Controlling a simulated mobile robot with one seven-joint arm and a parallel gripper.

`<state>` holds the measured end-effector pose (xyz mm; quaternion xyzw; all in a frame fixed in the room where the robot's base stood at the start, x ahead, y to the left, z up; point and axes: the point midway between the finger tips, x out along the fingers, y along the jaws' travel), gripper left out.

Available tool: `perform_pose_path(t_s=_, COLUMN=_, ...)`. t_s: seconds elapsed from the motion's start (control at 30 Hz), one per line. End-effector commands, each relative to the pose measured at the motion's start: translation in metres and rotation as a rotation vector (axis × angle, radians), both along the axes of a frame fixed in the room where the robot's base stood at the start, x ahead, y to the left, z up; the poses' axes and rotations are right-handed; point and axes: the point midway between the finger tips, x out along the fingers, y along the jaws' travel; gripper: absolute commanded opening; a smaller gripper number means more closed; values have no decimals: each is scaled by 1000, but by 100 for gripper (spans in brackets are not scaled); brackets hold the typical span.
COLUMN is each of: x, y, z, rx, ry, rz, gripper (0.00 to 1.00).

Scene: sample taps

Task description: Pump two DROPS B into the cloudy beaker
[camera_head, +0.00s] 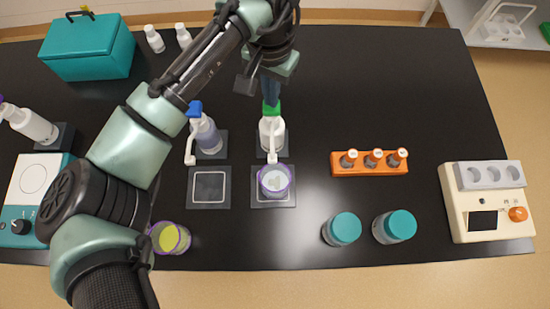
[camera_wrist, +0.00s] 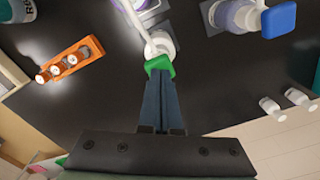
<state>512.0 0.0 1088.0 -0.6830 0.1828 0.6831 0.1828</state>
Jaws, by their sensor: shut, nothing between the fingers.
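A white pump bottle with a green head (camera_head: 271,108) stands on a dark pad; its label is not readable, so I cannot tell whether it is DROPS B. A purple-rimmed beaker (camera_head: 275,180) with pale, whitish contents sits on the pad in front, under that bottle's spout. My gripper (camera_head: 271,99) is shut and empty, its fingertips at the green head. In the wrist view the closed fingertips (camera_wrist: 160,76) meet the edge of the green head (camera_wrist: 160,65); I cannot tell whether they press it. A second pump bottle with a blue head (camera_head: 194,109) and violet contents stands to the left.
An empty square pad (camera_head: 209,187) lies before the blue-headed bottle. A beaker with yellow contents (camera_head: 170,238) stands near the front edge, by my arm. An orange rack (camera_head: 369,170) with small vials and two teal-lidded jars (camera_head: 342,229) are to the right. The back right tabletop is clear.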

Motion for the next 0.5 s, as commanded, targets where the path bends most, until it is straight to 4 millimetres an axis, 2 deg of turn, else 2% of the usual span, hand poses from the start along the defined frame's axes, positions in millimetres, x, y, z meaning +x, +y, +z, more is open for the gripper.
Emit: perform_pose_path(t_s=0.5, x=0, y=0, z=-20, rx=0, ry=1, rz=0, gripper=0)
